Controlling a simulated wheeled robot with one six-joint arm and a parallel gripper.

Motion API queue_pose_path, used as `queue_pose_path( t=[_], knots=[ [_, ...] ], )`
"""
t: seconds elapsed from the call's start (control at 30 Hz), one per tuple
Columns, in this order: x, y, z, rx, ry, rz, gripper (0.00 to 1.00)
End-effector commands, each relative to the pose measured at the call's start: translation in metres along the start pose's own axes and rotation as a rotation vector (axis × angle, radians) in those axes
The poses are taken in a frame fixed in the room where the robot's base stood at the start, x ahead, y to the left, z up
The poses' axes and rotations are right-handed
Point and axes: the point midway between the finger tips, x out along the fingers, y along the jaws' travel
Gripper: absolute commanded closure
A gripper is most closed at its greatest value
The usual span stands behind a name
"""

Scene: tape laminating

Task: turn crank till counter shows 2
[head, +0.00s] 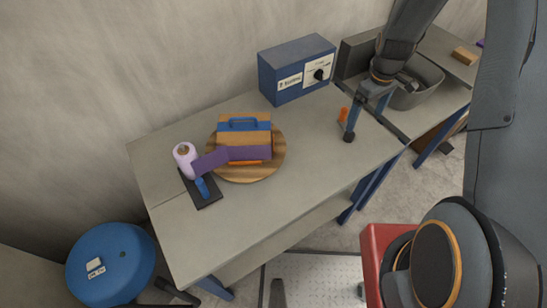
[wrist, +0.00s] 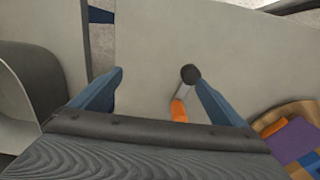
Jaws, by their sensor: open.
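A small crank-like part, orange with a grey arm and a dark round knob, shows at the right end of the bench in the head view (head: 344,114) and in the wrist view (wrist: 179,110). My gripper (head: 366,118) is over this end of the bench, its blue fingers spread. In the wrist view the knob is beside the right fingertip, on the inner side of my gripper (wrist: 157,74); I cannot tell whether they touch. A blue box (head: 283,83) at the back has a dial and white labels; I cannot read a count on it.
A grey bin (head: 425,85) is right of my gripper. A blue stool (head: 110,265) stands front left. The bench front is clear.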

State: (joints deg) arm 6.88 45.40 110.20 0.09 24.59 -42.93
Motion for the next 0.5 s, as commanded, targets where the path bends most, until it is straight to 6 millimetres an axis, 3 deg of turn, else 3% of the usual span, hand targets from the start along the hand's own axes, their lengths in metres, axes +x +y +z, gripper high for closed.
queue_pose_path(
  t=[0.5],
  knots=[
    [-0.060,0.001,0.001,0.000,0.002,0.003,0.06]
  ],
)
